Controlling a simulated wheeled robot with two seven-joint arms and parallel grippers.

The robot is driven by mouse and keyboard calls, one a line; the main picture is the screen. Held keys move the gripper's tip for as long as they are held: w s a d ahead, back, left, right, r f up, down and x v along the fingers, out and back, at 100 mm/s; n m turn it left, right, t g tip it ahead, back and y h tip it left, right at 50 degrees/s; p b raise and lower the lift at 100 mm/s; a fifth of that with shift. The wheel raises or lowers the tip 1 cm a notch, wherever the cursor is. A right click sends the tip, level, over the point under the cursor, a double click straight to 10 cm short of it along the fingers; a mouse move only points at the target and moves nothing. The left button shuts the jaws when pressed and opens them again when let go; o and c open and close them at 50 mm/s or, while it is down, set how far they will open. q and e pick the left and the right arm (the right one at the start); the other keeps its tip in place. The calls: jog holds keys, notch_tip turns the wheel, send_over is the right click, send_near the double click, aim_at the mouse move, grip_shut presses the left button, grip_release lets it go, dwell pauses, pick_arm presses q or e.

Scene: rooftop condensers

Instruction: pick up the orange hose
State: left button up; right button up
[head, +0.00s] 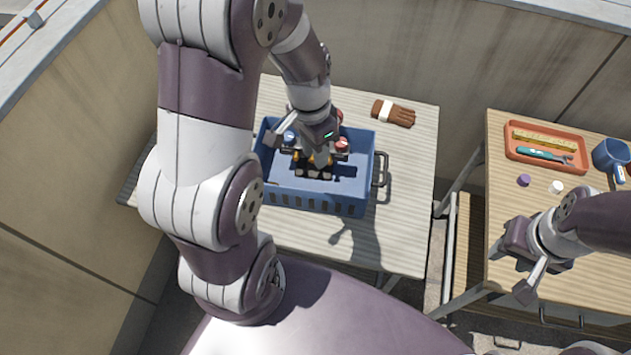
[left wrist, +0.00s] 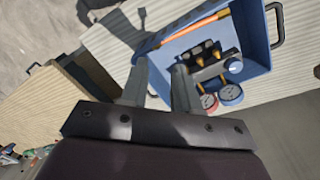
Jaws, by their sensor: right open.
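The orange hose (left wrist: 190,32) shows in the left wrist view as a straight orange length with a pale end, inside the blue crate (left wrist: 262,58) along one wall. In the head view I cannot make it out. The blue crate (head: 318,199) stands on the left table there. My left gripper (head: 300,134) is over the crate. In the left wrist view its two fingers (left wrist: 159,68) are apart with nothing between them, short of the hose. My right gripper (head: 512,270) is open and empty by the left edge of the right table.
A gauge manifold (head: 314,166) with red and blue gauges lies in the crate beside the hose.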

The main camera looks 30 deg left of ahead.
pick_arm(q)
jog(key=w+a+f+m+h+b, duration=0.1)
jog(key=w+a+f+m+b, duration=0.15)
jog(key=f, duration=0.35)
jog(key=w+a+f+m+g+h+b, duration=0.1)
jog(key=w+a+f+m+h+b, duration=0.1)
jog(key=f+m, duration=0.25)
jog(key=w+a+f+m+h+b, duration=0.1)
jog(key=w+a+f+m+b, duration=0.15)
jog(key=f, duration=0.35)
jog(key=x, duration=0.6)
jog(key=shift+s+d+f+p, duration=0.15)
jog(key=shift+s+f+p, duration=0.2)
jog(key=shift+s, duration=0.05)
jog(key=x, duration=0.5)
jog(key=shift+a+f+p, duration=0.25)
jog(key=shift+f+p, duration=0.15)
jog(key=shift+f, duration=0.1)
jog(key=shift+s, duration=0.2)
pick_arm(e)
notch_tip(320, 180, down, 9)
jog(key=shift+r, duration=0.2)
pick_arm(q)
jog(key=shift+d+f, duration=0.1)
grip_shut()
pick_arm(e)
jog(key=shift+w+a, duration=0.1)
